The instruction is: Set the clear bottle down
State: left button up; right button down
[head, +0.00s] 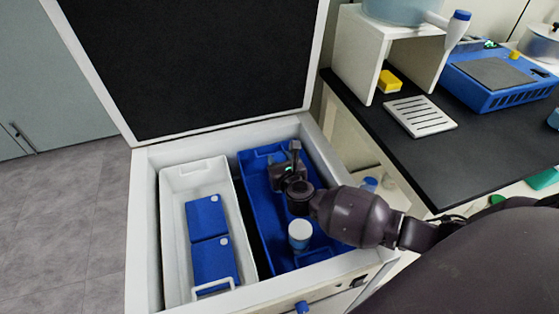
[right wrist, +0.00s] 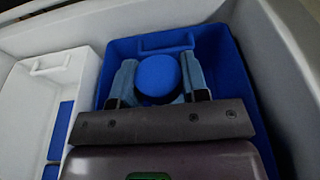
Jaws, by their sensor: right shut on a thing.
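My right gripper (head: 291,172) reaches down into the blue bin (head: 256,200) inside the open white chest. In the right wrist view my right gripper (right wrist: 158,80) has its two fingers closed on either side of a round blue cap (right wrist: 156,74). The cap appears to top the clear bottle; its body is hidden below the cap and the gripper. In the head view the held bottle is hidden by my gripper. I cannot tell whether its base touches the bin floor. My left gripper is not in view.
A jar with a pale lid (head: 300,230) stands in the blue bin near my wrist. A white bin (head: 172,240) to the left holds two blue boxes (head: 206,217). The chest's lid (head: 200,60) stands open behind. A black bench (head: 440,165) is at right.

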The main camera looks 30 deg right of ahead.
jog(key=shift+f, duration=0.6)
